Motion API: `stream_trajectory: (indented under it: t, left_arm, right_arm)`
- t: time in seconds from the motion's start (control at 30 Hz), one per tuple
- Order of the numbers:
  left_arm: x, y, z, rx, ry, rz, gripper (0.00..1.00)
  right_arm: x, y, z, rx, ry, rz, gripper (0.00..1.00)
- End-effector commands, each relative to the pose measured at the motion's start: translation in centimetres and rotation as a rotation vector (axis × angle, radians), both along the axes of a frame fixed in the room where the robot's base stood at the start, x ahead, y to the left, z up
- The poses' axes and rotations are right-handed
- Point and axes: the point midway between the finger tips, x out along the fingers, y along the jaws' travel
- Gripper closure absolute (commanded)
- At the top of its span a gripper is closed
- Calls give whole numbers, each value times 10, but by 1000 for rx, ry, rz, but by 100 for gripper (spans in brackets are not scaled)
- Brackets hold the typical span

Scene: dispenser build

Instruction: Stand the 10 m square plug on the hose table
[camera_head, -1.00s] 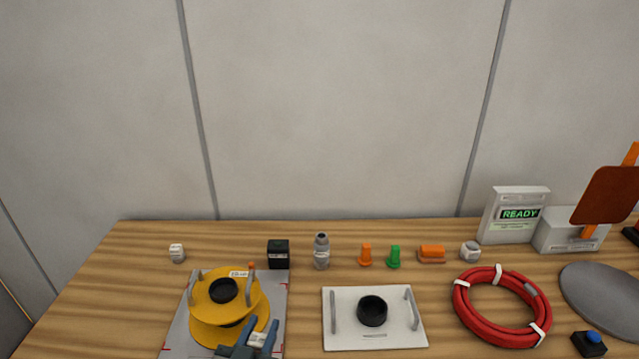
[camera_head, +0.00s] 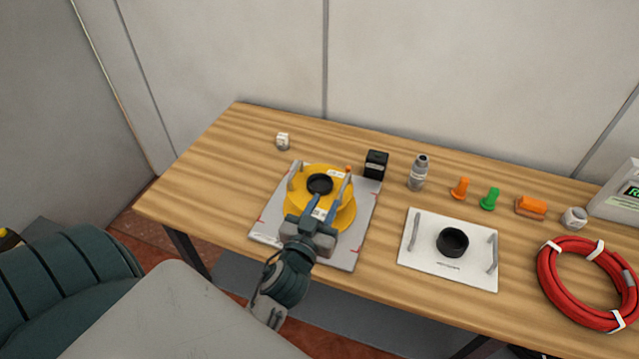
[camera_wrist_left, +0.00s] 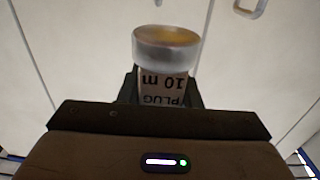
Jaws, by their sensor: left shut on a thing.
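My left gripper (camera_head: 322,208) is shut on the plug, a pale piece that shows small between the fingers. In the left wrist view the plug (camera_wrist_left: 165,65) has a metallic rim with a yellowish end face and a white label reading "PLUG 10 m", upside down in the picture. In the head view the gripper overlaps the front of the yellow reel (camera_head: 338,180); its height above the reel is hard to tell. The wooden table (camera_head: 215,180) carries a red coiled hose (camera_head: 548,270) at the right. My right gripper is out of view.
The reel stands on a grey plate (camera_head: 345,258). A small white block (camera_head: 283,141), black box (camera_head: 376,164), grey bottle (camera_head: 418,175), and orange (camera_head: 460,188) and green (camera_head: 490,199) pegs line the back. A white tray (camera_head: 425,260) holds a black ring. The table's left end is mostly clear.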

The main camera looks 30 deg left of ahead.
Motion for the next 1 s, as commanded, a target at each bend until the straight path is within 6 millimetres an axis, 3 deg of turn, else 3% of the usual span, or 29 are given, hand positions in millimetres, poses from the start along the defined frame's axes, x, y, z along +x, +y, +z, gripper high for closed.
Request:
stream_trajectory:
  t: [0.17, 0.57, 1.0]
  left_arm:
    - [2, 11, 8, 1, 0, 32, 100]
    - [10, 16, 7, 0, -2, 33, 100]
    - [102, 73, -1, 2, -2, 35, 100]
  right_arm:
    - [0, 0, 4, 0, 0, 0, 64]
    - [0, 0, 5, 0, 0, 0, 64]
    - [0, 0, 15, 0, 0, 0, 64]
